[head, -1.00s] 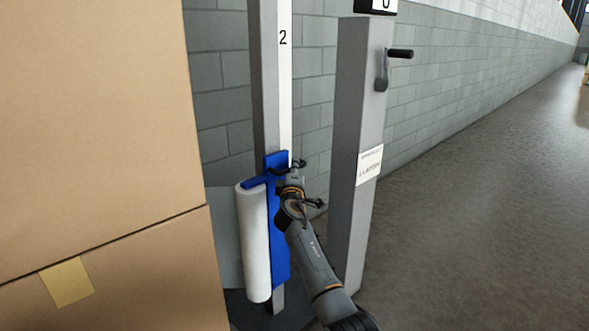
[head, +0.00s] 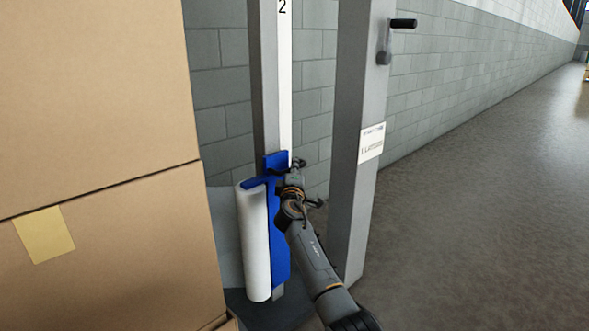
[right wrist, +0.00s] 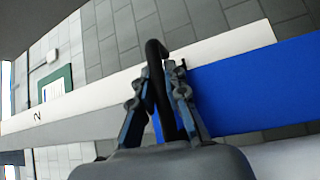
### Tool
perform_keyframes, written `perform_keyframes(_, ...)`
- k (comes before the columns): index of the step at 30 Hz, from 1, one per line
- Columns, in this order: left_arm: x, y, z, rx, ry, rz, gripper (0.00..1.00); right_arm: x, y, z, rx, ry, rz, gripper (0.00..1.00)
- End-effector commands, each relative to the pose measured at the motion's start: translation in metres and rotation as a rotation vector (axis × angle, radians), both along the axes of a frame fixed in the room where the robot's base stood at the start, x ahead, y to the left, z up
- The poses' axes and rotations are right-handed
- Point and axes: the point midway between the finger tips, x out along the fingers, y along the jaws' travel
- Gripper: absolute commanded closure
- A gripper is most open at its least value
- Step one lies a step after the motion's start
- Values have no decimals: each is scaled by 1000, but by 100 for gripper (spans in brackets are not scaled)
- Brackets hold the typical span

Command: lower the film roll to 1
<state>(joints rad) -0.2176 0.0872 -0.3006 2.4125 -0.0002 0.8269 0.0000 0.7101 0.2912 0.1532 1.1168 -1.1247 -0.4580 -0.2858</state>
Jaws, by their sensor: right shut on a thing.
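The white film roll (head: 256,243) stands upright on a blue carriage (head: 279,235) that sits low on a grey mast (head: 265,80). The mast has a white scale strip (head: 285,90) marked 2 near the top of the head view. My right gripper (head: 299,168) is at the carriage's upper right side. In the right wrist view its fingers (right wrist: 165,105) are shut on a black handle (right wrist: 157,60) beside the blue carriage (right wrist: 255,80). The mark 1 is not visible. My left gripper is not in view.
Stacked cardboard boxes (head: 95,110) fill the left side, close to the roll. A grey post (head: 358,200) with a crank (head: 392,40) and a label (head: 371,142) stands right of my right arm. Open floor (head: 480,220) lies further right.

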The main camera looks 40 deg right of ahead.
Motion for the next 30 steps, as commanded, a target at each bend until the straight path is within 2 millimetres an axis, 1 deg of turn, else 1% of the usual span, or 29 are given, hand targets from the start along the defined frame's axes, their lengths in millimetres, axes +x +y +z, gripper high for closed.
perform_keyframes(6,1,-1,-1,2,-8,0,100,0,1,-5,-1,-2,2,100)
perform_keyframes(18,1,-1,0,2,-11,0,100,0,1,-9,1,4,2,100)
perform_keyframes(19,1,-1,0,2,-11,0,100,0,1,-10,1,4,2,82)
perform_keyframes(22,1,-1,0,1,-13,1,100,0,1,-10,2,4,1,63)
perform_keyframes(30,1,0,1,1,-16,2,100,0,0,-7,0,0,1,63)
